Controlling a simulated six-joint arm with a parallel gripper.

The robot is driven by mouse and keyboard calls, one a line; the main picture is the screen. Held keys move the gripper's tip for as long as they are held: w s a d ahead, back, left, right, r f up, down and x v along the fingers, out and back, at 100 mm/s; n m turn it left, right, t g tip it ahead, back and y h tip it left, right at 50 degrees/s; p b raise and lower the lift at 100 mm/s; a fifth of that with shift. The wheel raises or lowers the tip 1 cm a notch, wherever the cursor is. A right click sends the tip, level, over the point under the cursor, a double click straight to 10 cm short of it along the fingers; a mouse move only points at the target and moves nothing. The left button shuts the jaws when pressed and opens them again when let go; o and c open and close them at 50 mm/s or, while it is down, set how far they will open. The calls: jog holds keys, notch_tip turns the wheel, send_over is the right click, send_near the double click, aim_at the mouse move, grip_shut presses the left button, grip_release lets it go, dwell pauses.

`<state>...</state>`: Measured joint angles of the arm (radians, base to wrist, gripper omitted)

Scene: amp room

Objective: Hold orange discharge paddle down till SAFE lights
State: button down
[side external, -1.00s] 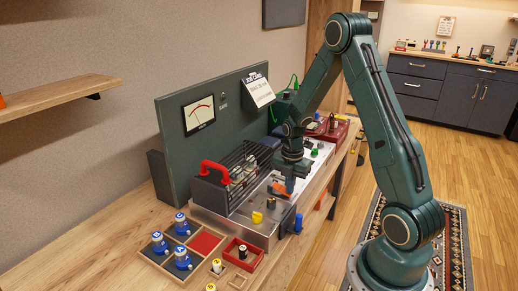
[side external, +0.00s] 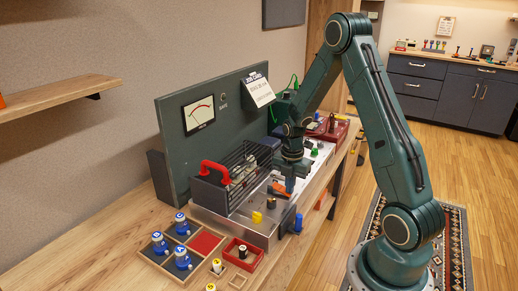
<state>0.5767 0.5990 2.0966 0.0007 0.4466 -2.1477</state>
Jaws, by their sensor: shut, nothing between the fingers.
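The orange discharge paddle (side external: 278,189) is on the metal deck of the bench unit, partly hidden by my gripper. My gripper (side external: 290,189) points down, shut and empty, right beside the paddle's right end. I cannot tell whether the fingertips touch the paddle or whether it is pressed down. A small lamp (side external: 222,98) marked SAFE is on the green upright panel (side external: 235,120). It looks dark, but it is too small to be sure. A dial meter (side external: 199,114) is left of it, with its needle too fine to read exactly.
A wire cage (side external: 245,165) with a red handle (side external: 214,167) stands left of my gripper.

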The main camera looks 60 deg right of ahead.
jog(key=shift+r, duration=0.85)
dwell(0.4)
notch_tip(320, 180, up, 14)
dwell(0.8)
